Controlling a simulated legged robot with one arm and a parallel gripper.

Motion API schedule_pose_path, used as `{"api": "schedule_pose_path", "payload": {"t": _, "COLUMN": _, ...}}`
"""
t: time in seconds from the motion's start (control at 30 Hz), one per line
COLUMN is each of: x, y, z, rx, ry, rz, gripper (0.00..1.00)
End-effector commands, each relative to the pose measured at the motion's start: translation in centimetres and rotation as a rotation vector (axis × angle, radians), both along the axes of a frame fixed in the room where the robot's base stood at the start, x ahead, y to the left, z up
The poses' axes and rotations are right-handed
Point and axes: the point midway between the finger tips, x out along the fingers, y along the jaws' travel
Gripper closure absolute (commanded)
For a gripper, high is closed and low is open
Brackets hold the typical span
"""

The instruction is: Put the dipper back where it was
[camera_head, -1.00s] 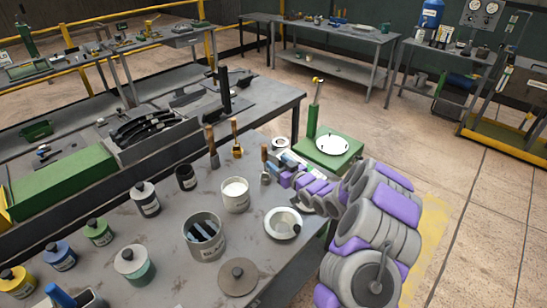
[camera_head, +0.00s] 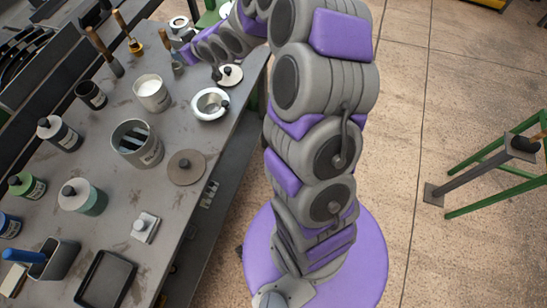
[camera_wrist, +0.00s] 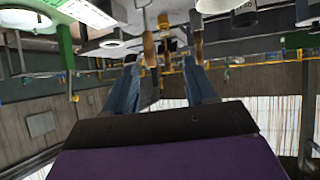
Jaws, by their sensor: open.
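I cannot tell for sure which thing is the dipper. Three wooden-handled tools stand along the far part of the bench: one at left (camera_head: 104,52), a brassy-ended one (camera_head: 133,44), and a metal-ended one (camera_head: 165,40) close to my gripper (camera_head: 182,42). In the wrist view, which looks upside down, my blue fingers are spread apart (camera_wrist: 162,68) with nothing between them. Wooden handles (camera_wrist: 149,50) show beyond them, one behind the right finger (camera_wrist: 197,46). In the head view my arm hides part of the bench by the gripper.
The bench (camera_head: 105,165) holds a white-filled pot (camera_head: 152,93), a grey can with dark bars (camera_head: 137,143), a white bowl (camera_head: 210,104), a knobbed white lid (camera_head: 229,75), a brown disc (camera_head: 187,167) and several jars. A green-legged stand (camera_head: 500,160) is at right. Floor between is clear.

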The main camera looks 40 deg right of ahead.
Motion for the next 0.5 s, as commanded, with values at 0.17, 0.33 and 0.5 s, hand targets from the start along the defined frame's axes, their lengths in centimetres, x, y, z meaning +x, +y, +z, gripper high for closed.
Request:
{"api": "schedule_pose_path", "payload": {"t": 0.17, "x": -6.1, "y": 0.3, "z": 2.2, "rx": -0.084, "ry": 0.195, "rz": -0.049, "gripper": 0.44}}
{"api": "schedule_pose_path", "payload": {"t": 0.33, "x": -13.9, "y": 0.0, "z": 3.6, "rx": -0.149, "ry": 0.401, "rz": -0.108, "gripper": 0.44}}
{"api": "schedule_pose_path", "payload": {"t": 0.5, "x": -22.8, "y": -0.3, "z": 4.9, "rx": -0.194, "ry": 0.606, "rz": -0.176, "gripper": 0.44}}
